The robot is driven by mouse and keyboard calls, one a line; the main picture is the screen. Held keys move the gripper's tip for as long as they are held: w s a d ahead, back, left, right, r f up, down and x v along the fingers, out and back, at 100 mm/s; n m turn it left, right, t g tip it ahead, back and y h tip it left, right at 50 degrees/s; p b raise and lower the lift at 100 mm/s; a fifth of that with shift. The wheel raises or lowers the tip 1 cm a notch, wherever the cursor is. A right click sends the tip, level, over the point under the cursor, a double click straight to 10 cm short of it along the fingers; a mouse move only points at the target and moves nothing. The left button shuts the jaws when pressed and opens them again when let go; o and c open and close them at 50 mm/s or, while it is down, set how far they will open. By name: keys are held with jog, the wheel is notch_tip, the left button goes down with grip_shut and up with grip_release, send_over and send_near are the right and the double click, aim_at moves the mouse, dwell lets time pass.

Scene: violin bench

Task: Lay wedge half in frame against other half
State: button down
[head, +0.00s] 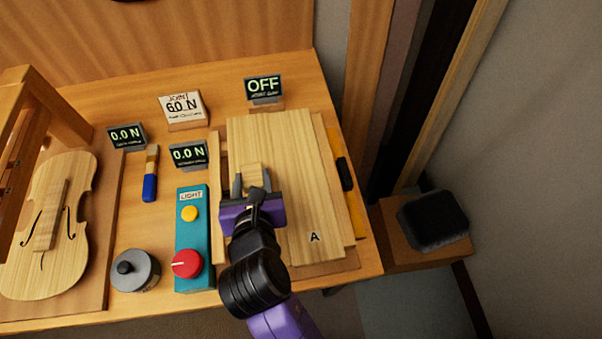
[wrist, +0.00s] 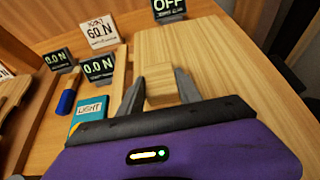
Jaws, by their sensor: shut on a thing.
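A pale wooden board marked A (head: 295,165), apparently a wedge half, lies in a low frame (head: 217,180); it also shows in the wrist view (wrist: 215,62). A small wooden block (head: 252,170) stands at the board's left part and shows in the wrist view (wrist: 158,78). My gripper (head: 252,183) is shut on this block, one grey finger on each side. I cannot tell whether the block is fixed to the board. A second wooden layer shows along the board's right edge. My gripper and arm hide part of the board's lower left, and I see no clear joint between two halves.
Left of the frame stand a teal light box (head: 193,250) with a red knob, a grey round pot (head: 135,270), a blue-handled brush (head: 150,175) and a violin body (head: 50,225). Several small displays, including an OFF display (head: 264,88), stand behind. A dark clamp part (head: 345,174) sits at right.

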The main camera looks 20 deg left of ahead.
jog(key=shift+w+d, duration=0.1)
jog(key=shift+w, duration=0.05)
jog(key=c, duration=0.7)
grip_release()
jog(key=shift+c, duration=0.2)
jog(key=shift+f, duration=0.1)
